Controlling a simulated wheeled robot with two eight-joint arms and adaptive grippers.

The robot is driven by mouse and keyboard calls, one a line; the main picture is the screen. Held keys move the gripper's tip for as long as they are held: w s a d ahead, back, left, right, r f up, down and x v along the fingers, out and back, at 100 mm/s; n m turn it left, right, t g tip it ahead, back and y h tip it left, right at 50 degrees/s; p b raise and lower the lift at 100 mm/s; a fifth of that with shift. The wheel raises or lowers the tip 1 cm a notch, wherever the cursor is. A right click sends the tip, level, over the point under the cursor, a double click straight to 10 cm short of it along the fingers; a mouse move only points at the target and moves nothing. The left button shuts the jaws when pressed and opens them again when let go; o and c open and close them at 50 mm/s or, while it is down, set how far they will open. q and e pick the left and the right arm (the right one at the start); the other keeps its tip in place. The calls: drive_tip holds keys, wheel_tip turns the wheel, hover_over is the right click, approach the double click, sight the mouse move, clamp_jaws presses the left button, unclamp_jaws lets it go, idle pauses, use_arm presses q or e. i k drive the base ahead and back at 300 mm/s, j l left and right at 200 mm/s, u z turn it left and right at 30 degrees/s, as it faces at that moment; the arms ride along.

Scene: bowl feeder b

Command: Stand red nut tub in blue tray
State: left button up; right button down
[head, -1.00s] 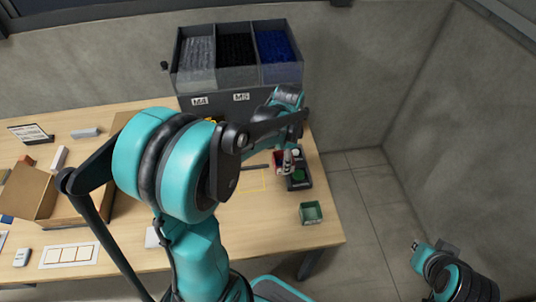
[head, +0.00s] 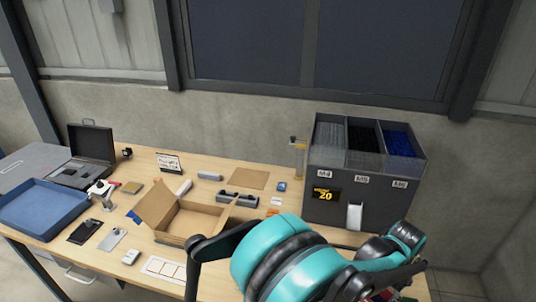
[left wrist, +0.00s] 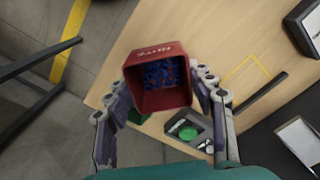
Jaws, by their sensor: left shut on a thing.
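The red nut tub (left wrist: 160,98), marked "NUTS" and holding several blue nuts, is between the fingers of my left gripper (left wrist: 159,82) in the left wrist view. The gripper is shut on the tub, which appears above the table's edge. In the head view my left arm covers the lower right, and its gripper and the tub are mostly hidden there. The blue tray (head: 35,208) lies at the far left of the table in the head view, far from the tub, and looks empty. My right gripper is out of view.
The feeder cabinet (head: 330,208) with labelled bins stands at the back right. An open cardboard box (head: 190,217) is mid-table; a black case (head: 90,150) stands behind the tray. A green tub (left wrist: 138,117) and a black holder (left wrist: 190,128) are below my left gripper.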

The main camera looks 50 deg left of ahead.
sight(41, 209)
drive_tip(key=k+j+z, duration=0.15)
drive_tip(key=z, duration=1.3)
drive_tip(key=k+j, duration=0.2)
drive_tip(key=k, duration=0.25)
drive_tip(key=k+j, duration=0.2)
drive_tip(key=k, duration=0.25)
drive_tip(key=k+j+z, duration=0.1)
drive_tip(key=k, duration=0.3)
drive_tip(key=k+j, duration=0.3)
drive_tip(key=k, duration=1.15)
drive_tip(key=k+j+u, duration=0.1)
drive_tip(key=k, duration=0.9)
drive_tip(key=u, duration=0.45)
drive_tip(key=k+u, duration=0.1)
drive_tip(key=u, duration=0.35)
drive_tip(key=j+u, duration=0.1)
drive_tip(key=u, duration=0.35)
drive_tip(key=k+j+u, duration=0.1)
drive_tip(key=u, duration=0.8)
